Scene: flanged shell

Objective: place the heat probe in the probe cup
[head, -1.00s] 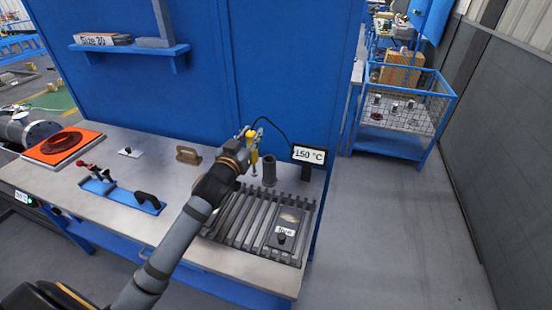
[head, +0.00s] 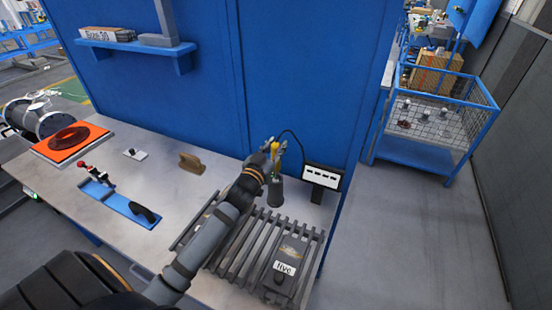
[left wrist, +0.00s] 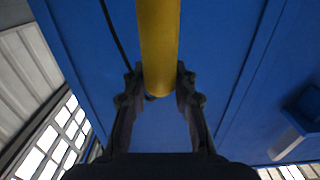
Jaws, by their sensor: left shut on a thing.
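The heat probe has a yellow handle, which shows in the head view (head: 275,149) and fills the upper middle of the left wrist view (left wrist: 158,45). My left gripper (head: 275,154) is shut on the yellow handle, with one finger on each side of it in the left wrist view. The dark cylindrical probe cup (head: 276,191) stands on the bench right below the gripper. The probe's lower end lines up with the cup's mouth; I cannot tell how deep it sits inside. My right gripper is not in view.
A display (head: 322,177) showing dashes stands right of the cup, with a black cable behind. A slatted grill (head: 240,245) with a box labelled "live" (head: 284,267) lies in front. A tan block (head: 192,163) and blue tool holder (head: 120,203) are at left. A blue wall rises behind.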

